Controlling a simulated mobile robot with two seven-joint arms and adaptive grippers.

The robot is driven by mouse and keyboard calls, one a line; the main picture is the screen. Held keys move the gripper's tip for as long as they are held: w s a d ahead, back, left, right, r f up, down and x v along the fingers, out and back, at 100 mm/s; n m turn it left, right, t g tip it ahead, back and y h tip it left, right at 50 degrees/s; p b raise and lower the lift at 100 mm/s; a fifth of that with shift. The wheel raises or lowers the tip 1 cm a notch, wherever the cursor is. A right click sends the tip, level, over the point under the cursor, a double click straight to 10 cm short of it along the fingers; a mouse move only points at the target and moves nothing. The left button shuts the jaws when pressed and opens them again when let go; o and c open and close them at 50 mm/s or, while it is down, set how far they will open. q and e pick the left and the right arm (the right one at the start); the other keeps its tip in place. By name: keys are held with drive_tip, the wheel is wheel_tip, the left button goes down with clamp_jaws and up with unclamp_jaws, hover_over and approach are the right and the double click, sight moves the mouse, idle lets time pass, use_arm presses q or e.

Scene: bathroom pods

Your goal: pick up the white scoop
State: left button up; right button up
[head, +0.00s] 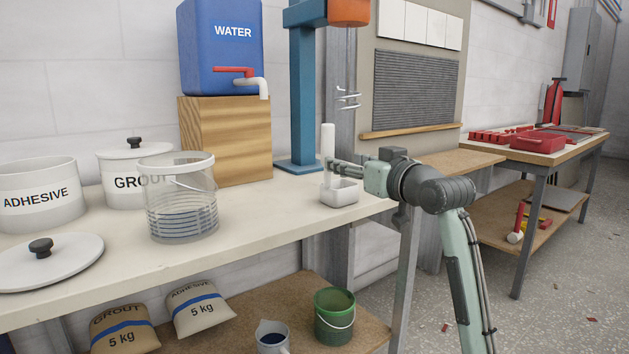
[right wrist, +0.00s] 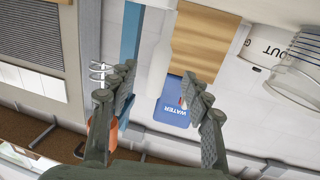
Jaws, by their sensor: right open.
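The white scoop (head: 340,194) stands near the front right end of the pale workbench in the head view, its thick white handle (head: 328,141) pointing up. My right gripper (head: 338,167) is at the lower part of the handle, coming in from the right. In the right wrist view its two fingers (right wrist: 160,100) are spread wide apart. Whether the fingers touch the handle is also unclear. My left gripper is not in view.
A blue post stand (head: 299,100) is close behind the scoop. A wooden block (head: 228,140) bears the blue water tank (head: 222,50). A clear bucket (head: 181,210) and the adhesive and grout pots stand left. The bench between bucket and scoop is clear.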

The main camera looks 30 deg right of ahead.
sight(331, 148)
drive_tip(key=shift+w+d+r, duration=0.15)
drive_tip(key=shift+w+r, duration=0.35)
drive_tip(key=shift+r, duration=0.3)
drive_tip(key=w, duration=0.7)
drive_tip(key=shift+w+d+r, duration=0.1)
drive_tip(key=shift+w, duration=0.05)
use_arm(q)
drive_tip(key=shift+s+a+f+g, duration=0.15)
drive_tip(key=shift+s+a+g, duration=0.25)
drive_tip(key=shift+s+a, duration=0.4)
use_arm(e)
clamp_jaws()
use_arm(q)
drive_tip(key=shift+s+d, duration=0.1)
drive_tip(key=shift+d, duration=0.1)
